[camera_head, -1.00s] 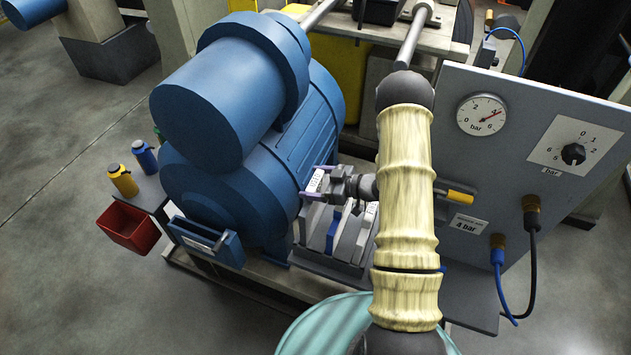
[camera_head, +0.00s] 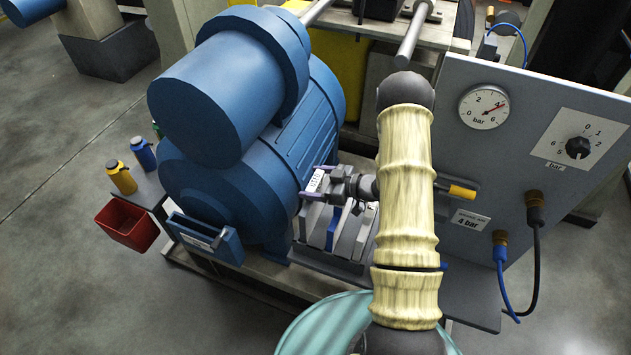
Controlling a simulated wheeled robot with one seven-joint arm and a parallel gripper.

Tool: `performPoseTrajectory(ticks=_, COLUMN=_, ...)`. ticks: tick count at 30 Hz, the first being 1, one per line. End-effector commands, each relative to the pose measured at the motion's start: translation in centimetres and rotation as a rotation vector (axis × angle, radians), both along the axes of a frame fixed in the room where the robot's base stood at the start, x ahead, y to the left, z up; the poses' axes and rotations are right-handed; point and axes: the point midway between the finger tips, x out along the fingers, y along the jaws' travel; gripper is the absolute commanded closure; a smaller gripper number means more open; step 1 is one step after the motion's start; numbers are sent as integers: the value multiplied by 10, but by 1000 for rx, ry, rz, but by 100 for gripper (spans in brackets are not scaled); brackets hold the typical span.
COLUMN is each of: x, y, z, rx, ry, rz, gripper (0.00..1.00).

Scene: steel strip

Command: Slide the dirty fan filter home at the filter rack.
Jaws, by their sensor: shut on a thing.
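My gripper (camera_head: 318,184) is in the middle of the view, between the blue motor and the gauge panel. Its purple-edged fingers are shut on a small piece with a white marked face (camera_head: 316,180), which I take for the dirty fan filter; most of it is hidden. Just below is a grey slotted rack (camera_head: 347,247), which I take for the filter rack. A blue plate (camera_head: 333,232) and a pale plate stand upright in it. I cannot tell whether the held piece touches the rack. My arm hides the rack's right side.
The large blue motor (camera_head: 225,185) stands close on the left, with a blue frame (camera_head: 205,240) on its front. The grey panel (camera_head: 470,165) with gauge, dial and hoses (camera_head: 502,275) stands close on the right. A red bin (camera_head: 127,223) and yellow and blue bottles are at far left.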

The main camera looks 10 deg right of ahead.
Motion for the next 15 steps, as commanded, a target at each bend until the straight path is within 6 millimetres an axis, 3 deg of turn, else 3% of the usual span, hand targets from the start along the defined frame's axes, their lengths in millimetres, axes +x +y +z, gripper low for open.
performPoseTrajectory(ticks=15, x=0, y=0, z=-11, rx=1, ry=-1, rz=0, gripper=47)
